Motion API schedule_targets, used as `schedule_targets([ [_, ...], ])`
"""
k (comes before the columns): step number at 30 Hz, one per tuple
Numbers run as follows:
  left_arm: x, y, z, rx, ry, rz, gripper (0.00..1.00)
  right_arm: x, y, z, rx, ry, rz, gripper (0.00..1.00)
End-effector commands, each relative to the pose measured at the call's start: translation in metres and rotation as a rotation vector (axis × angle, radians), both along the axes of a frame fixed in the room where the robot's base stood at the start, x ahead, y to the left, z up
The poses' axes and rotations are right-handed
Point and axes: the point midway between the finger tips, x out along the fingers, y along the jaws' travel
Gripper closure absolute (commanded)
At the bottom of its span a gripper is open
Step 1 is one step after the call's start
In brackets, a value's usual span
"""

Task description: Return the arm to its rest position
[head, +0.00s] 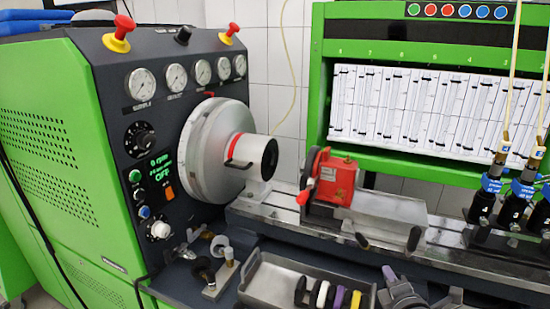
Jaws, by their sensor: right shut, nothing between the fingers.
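My right gripper (394,283) shows only in part at the bottom edge of the head view, right of centre. It is a grey shape, shut and empty, just right of the grey tray (262,262). The rest of that arm is mostly out of the picture. My left gripper is not in view.
The tray holds several small coloured parts at its right end. Behind it, a red clamp (335,180) sits on the metal bench rail (280,210). A large silver disc (207,150) stands at the green machine's dark gauge panel (110,90). Blue-labelled injectors (520,190) stand at right.

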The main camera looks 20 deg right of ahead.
Motion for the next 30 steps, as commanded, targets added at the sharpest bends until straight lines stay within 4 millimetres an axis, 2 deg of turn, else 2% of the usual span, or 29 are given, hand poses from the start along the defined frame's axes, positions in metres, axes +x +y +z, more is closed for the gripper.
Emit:
schedule_targets([
  [2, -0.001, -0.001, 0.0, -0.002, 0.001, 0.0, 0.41, -0.012, 0.027, -0.014, 0.21, -0.008, -0.096, 1.0],
  [6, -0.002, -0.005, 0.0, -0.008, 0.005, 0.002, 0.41, -0.053, 0.097, -0.046, 0.706, 0.05, -0.347, 1.0],
  [9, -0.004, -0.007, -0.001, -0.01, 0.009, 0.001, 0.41, -0.081, 0.139, -0.058, 0.944, 0.129, -0.484, 1.0],
  [15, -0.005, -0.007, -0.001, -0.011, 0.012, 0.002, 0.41, -0.131, 0.207, -0.063, 1.252, 0.305, -0.693, 1.0],
  [21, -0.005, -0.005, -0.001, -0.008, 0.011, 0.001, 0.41, -0.179, 0.264, -0.05, 1.453, 0.502, -0.863, 1.0],
  [22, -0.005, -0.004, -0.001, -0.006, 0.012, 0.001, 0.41, -0.182, 0.268, -0.053, 1.463, 0.521, -0.881, 1.0],
  [30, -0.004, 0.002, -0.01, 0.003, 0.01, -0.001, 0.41, -0.177, 0.266, -0.148, 1.423, 0.553, -0.911, 1.0],
])
